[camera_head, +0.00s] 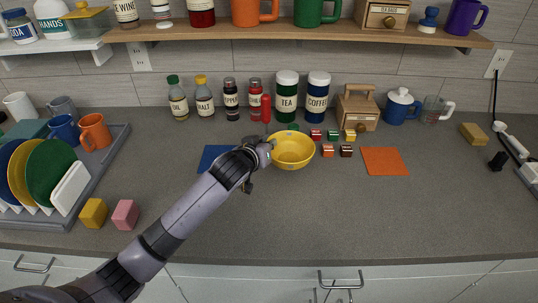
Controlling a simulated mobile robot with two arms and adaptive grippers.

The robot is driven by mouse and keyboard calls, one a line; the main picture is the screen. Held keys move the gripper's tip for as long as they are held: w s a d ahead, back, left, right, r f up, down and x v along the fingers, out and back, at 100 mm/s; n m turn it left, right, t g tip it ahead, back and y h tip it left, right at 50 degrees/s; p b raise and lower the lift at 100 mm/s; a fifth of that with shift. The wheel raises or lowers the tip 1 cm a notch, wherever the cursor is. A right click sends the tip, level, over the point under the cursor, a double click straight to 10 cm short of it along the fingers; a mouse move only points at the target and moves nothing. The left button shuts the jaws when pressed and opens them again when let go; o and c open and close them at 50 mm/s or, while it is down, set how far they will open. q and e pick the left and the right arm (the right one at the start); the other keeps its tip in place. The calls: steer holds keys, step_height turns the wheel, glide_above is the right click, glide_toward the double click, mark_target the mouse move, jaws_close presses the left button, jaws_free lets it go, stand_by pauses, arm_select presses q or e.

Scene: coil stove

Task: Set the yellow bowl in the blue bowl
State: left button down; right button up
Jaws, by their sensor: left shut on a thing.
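The yellow bowl (293,156) is upright at the middle of the grey counter in the head view. My left gripper (268,152) is shut on the left side of its rim. I cannot tell whether the bowl rests on the counter or is held just above it. I see no blue bowl; a blue square mat (213,155) lies left of the yellow bowl, partly hidden by my left arm. My right gripper is not in view.
Several small coloured blocks (327,152) lie right of the bowl, then an orange mat (384,161). Bottles and canisters (287,96) line the wall behind. A dish rack (103,175) stands at left. The front right counter is clear.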

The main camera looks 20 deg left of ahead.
arm_select(q)
steer(key=shift+f, duration=0.4)
step_height(320, 180, down, 3)
steer(key=shift+r, duration=0.15)
steer(key=shift+f, duration=0.5)
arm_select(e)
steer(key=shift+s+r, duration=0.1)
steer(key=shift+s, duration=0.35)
arm_select(q)
steer(key=c, duration=2.3)
jaws_free()
steer(key=shift+f, duration=0.15)
steer(key=o, duration=0.5)
steer(key=shift+c, duration=0.2)
steer(key=shift+o, duration=0.3)
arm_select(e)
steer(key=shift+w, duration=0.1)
arm_select(q)
steer(key=shift+s+r, duration=0.1)
steer(key=shift+r, duration=0.1)
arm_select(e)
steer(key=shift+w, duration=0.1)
